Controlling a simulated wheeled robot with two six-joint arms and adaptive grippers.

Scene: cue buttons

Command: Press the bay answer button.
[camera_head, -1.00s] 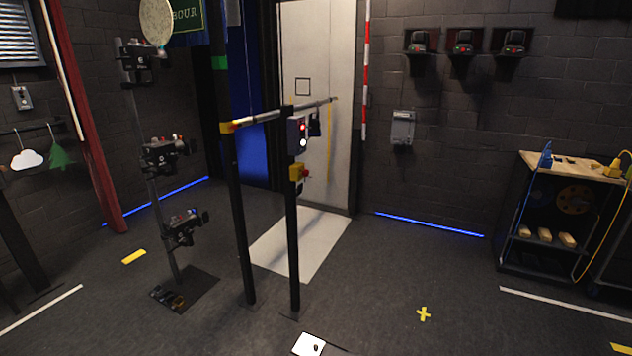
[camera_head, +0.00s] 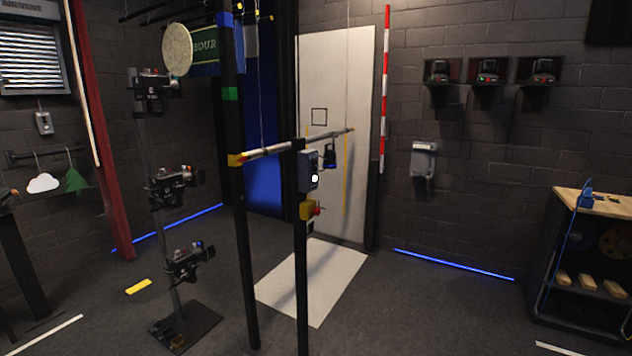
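A grey control box (camera_head: 306,160) is fixed on the black post in the middle of the view, with a bright white round light or button (camera_head: 315,179) low on it. Below it is a yellow box (camera_head: 306,210) with a red knob or button (camera_head: 318,211) on its right side. No label can be read, so I cannot tell which one is the bay answer button. Neither of my grippers is in view.
A stand with several devices (camera_head: 172,187) is at left. Wall devices (camera_head: 488,72) and a wooden-topped cart (camera_head: 600,205) are at right. Open floor (camera_head: 430,310) lies front right.

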